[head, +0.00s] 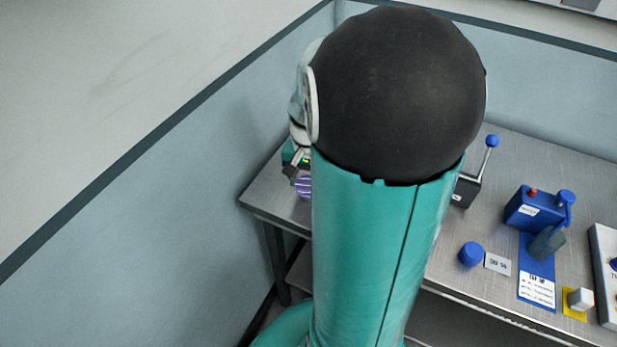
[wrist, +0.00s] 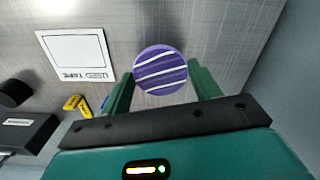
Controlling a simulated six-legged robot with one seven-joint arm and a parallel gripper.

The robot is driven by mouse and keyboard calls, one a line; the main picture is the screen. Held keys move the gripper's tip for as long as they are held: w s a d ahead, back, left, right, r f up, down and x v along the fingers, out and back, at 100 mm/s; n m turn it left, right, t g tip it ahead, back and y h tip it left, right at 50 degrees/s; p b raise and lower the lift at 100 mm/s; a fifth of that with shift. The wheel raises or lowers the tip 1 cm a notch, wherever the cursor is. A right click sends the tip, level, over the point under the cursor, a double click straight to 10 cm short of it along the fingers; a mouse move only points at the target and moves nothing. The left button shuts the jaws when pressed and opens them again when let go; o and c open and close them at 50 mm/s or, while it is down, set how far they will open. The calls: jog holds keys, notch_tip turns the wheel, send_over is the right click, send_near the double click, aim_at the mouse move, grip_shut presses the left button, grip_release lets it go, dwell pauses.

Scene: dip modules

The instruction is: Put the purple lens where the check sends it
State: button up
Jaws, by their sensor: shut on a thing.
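The purple lens (wrist: 161,70) is a round disc with white wavy stripes, held between the green fingers of my gripper (wrist: 162,88) in the wrist view. My gripper is shut on it. In the head view the lens (head: 304,187) shows near the table's left end, partly hidden behind my arm. The metal table lies behind the lens in the wrist view; I cannot tell the gap between them. A blue box (head: 534,208) with a red button stands on the table at the right, with a grey-green piece (head: 547,243) at its front.
A white square marked "USED TAPE" (wrist: 76,55) lies left of the lens. A blue-knobbed lever (head: 491,141), blue cylinder (head: 471,254), label card (head: 497,264) and white block (head: 580,299) stand right.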

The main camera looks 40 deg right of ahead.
aim_at(309, 186)
jog(key=o, duration=1)
notch_tip(309, 186, up, 12)
jog(key=s+a+r+n+t, duration=0.1)
jog(key=a+n+t, duration=0.1)
jog(key=a, duration=0.5)
jog(key=s+a+r+n+t, duration=0.1)
jog(key=s+a+n, duration=0.1)
jog(key=a+n, duration=0.3)
jog(key=s+a+r+n+t, duration=0.1)
jog(key=a+n, duration=0.3)
jog(key=a, duration=0.6)
jog(key=shift+s+a+r+t, duration=0.3)
jog(key=shift+r+t, duration=0.25)
jog(key=shift+t, duration=0.25)
